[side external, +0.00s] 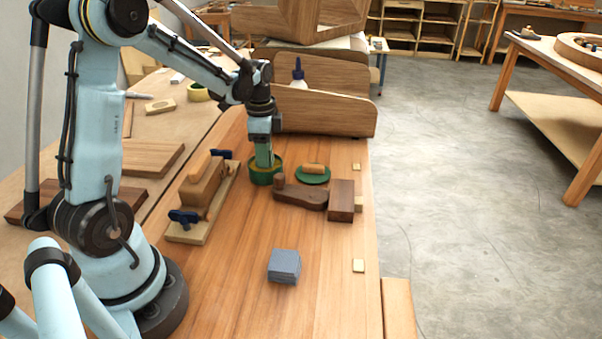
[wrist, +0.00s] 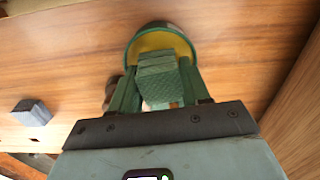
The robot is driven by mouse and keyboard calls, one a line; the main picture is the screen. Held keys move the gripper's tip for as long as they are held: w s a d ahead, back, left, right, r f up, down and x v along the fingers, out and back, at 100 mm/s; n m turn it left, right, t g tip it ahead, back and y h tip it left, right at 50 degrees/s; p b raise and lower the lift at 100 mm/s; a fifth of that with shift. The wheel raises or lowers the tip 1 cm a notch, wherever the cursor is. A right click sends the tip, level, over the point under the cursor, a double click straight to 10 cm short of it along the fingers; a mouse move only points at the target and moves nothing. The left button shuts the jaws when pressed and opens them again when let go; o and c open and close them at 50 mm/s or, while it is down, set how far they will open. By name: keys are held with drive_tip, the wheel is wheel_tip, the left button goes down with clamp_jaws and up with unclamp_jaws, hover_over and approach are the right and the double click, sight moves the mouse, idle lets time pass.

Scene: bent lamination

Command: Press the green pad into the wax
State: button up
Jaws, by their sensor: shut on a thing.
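The round green tin (side external: 264,178) stands on the bench, and its yellow wax shows in the wrist view (wrist: 152,42). My gripper (side external: 264,160) points down over the tin, with its fingertips at or inside the rim. In the wrist view my gripper (wrist: 158,80) is shut on the green pad (wrist: 160,82), a blocky piece between its two green fingers. The pad's far end overlaps the yellow wax in that view. The tin wall and fingers hide the pad in the side view, so I cannot tell whether it touches the wax.
A green disc (side external: 313,180) with a small wooden piece on it lies right of the tin. A dark wooden plane-like tool (side external: 302,196) is close in front. A clamped block (side external: 203,190) stands left. A blue-grey stack (side external: 284,265) sits nearer, with clear bench around it.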

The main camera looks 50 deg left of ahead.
drive_tip(key=shift+f, duration=0.55)
idle(1.2)
drive_tip(key=shift+r, duration=3.6)
